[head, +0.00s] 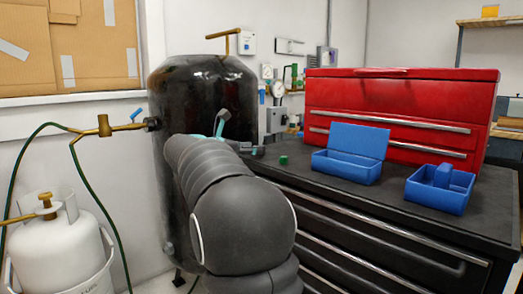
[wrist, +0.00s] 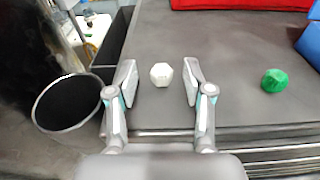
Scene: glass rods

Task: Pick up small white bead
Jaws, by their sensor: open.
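The small white bead (wrist: 161,74) is a faceted ball on the dark grey cabinet top (wrist: 235,50) in the wrist view. My gripper (wrist: 159,82) is open, with one finger to the left of the bead and one to the right. Gaps show between the bead and both fingers, so neither appears to touch it. In the head view my arm covers most of my gripper, and I cannot make out the white bead there.
A green bead (wrist: 275,80) lies to the right, also visible in the head view (head: 283,160). A blue open-lidded box (head: 340,165), a blue tray (head: 430,200) and a red tool chest (head: 400,105) stand on the cabinet. A black tank (head: 190,90) stands left.

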